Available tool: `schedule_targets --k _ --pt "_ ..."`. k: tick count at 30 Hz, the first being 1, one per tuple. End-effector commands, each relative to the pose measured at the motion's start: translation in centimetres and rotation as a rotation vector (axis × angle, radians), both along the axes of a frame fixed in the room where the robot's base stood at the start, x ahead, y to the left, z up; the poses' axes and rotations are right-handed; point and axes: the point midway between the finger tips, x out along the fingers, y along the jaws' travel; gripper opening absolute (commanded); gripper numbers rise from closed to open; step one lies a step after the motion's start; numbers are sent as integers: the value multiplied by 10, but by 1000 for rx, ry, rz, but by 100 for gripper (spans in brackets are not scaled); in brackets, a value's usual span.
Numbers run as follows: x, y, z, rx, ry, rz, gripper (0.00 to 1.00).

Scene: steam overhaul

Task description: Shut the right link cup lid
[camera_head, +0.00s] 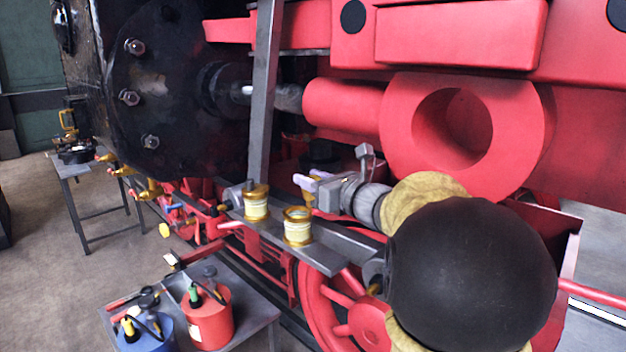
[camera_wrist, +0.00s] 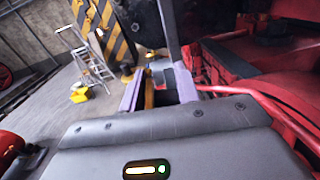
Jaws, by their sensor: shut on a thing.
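Two cream cups with brass rims stand side by side on a grey bar. The right link cup (camera_head: 298,228) has its top uncovered, and its brass lid (camera_head: 306,196) stands raised behind the rim. The left cup (camera_head: 256,206) has a brass top. My gripper (camera_head: 309,182), with pale purple fingers, is just above and behind the right cup, at the raised lid. It is shut on the lid, which is partly hidden by the fingers. In the wrist view, brass (camera_wrist: 149,96) shows between the fingers (camera_wrist: 160,98).
A red engine frame with a large ring (camera_head: 465,125) rises behind my arm. A low metal table (camera_head: 250,315) holds a red can (camera_head: 207,318) and a blue can (camera_head: 147,333). Another table (camera_head: 75,168) stands at far left. A stepladder (camera_wrist: 92,68) stands on open floor.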

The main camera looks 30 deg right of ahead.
Motion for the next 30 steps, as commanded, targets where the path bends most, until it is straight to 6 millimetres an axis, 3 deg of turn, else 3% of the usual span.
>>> schedule_targets --k 30 --pt "-1 1 0 -51 -19 -5 9"
